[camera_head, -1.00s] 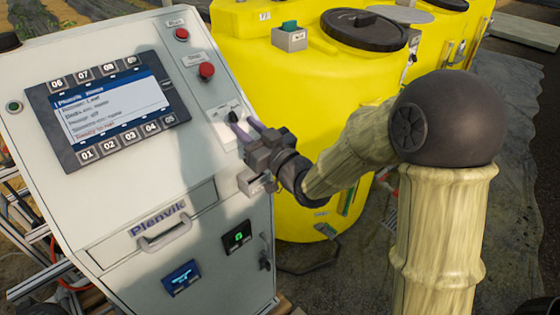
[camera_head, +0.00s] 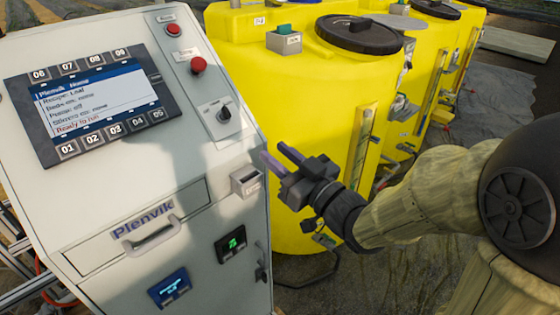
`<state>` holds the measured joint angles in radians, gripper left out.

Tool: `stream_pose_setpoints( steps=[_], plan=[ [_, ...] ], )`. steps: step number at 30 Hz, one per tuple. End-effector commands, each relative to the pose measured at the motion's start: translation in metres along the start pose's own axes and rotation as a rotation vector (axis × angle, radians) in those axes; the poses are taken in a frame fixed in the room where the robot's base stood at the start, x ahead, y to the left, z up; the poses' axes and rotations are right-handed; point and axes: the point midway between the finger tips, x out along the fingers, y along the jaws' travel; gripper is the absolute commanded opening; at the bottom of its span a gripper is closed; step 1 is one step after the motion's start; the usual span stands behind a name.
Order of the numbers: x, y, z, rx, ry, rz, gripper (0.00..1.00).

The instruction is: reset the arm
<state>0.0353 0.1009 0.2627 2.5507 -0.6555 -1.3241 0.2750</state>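My gripper (camera_head: 275,153) hangs to the right of the grey control cabinet (camera_head: 80,205), in front of a yellow tank. Its two purple-grey fingers point up and left and stand apart with nothing between them. It looks clear of the cabinet's rotary switch (camera_head: 223,115). My arm reaches in from the lower right, partly hiding the ground and the tank's lower side. The cabinet's screen (camera_head: 98,100) is lit with several lines of text, the lowest in red, seeming to read "Ready to run".
A red button (camera_head: 197,65) and a smaller red button (camera_head: 173,30) sit above the switch. A drawer handle (camera_head: 150,235) juts out below the screen. Yellow tanks (camera_head: 300,85) with black lids stand close behind my gripper. Open ground lies at the right.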

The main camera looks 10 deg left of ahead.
Motion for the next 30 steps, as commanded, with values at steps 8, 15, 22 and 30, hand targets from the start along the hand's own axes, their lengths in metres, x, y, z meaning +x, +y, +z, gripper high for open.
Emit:
stream_pose_setpoints(
  steps=[8,15,22,30],
  plan=[
    [0.000,0.002,0.000,-0.001,-0.009,0.008,0.30],
    [-0.009,0.038,0.022,-0.019,-0.188,0.166,0.30],
    [-0.051,0.089,0.060,0.006,-0.503,0.410,0.30],
    [-0.128,0.114,0.093,0.135,-0.877,0.639,0.30]
  ],
)
